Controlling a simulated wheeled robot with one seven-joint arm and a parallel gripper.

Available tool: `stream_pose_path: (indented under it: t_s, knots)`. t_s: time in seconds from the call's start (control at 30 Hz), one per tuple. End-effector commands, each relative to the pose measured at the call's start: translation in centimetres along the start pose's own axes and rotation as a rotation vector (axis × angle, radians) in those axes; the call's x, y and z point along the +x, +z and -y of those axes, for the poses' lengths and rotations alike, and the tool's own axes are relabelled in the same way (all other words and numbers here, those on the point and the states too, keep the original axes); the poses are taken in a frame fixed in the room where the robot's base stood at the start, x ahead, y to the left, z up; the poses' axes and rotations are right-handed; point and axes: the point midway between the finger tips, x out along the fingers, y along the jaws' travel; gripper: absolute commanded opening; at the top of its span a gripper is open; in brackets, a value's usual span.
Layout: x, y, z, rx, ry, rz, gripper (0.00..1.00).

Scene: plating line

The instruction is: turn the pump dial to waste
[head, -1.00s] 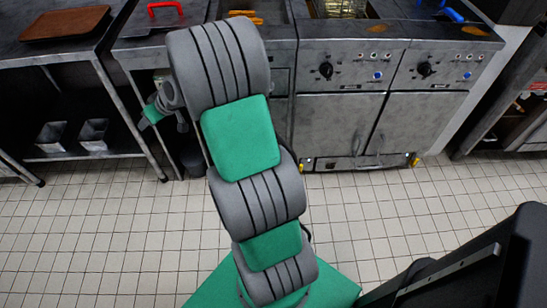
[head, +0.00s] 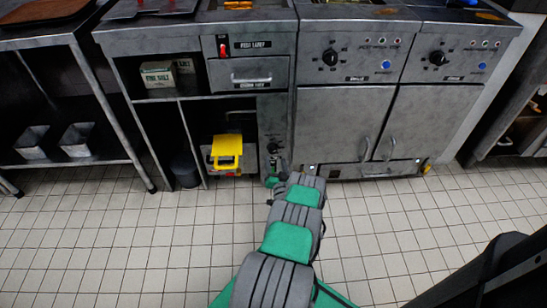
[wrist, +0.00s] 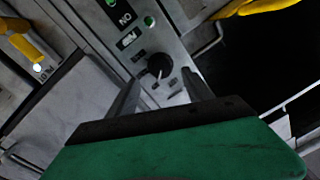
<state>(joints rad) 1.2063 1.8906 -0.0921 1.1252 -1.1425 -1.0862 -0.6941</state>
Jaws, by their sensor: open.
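The pump dial (wrist: 160,65) is a round black knob on a narrow grey control panel in the wrist view. Small labels sit around it, too small to read, so I cannot tell its setting. My gripper (wrist: 160,80) is open, with its two fingers on either side of the dial's near side. I cannot tell whether they touch it. In the head view the narrow panel (head: 272,112) stands low between the open shelf and the fryer cabinets, and my gripper (head: 276,172) is small and partly hidden in front of its lower end.
A yellow container (head: 228,150) stands in the open bay left of the panel. Closed fryer doors (head: 340,125) with upright handles are to the right. A green indicator (wrist: 148,21) sits above the dial in the wrist view. The tiled floor is clear.

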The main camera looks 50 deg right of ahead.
Motion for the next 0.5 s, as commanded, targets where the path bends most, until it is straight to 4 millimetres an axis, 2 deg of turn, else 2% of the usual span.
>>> stream_pose_path:
  t_s: [0.1, 0.23, 0.33, 0.5]
  knots:
    - [2.5, 0.4, 0.0, -0.004, -0.006, -0.001, 0.59]
    - [4.7, 0.4, 0.1, -0.003, -0.005, 0.001, 0.59]
    - [5.7, 0.3, 0.1, -0.001, -0.003, 0.002, 0.59]
    - [6.0, 0.1, 0.1, 0.001, -0.001, 0.002, 0.59]
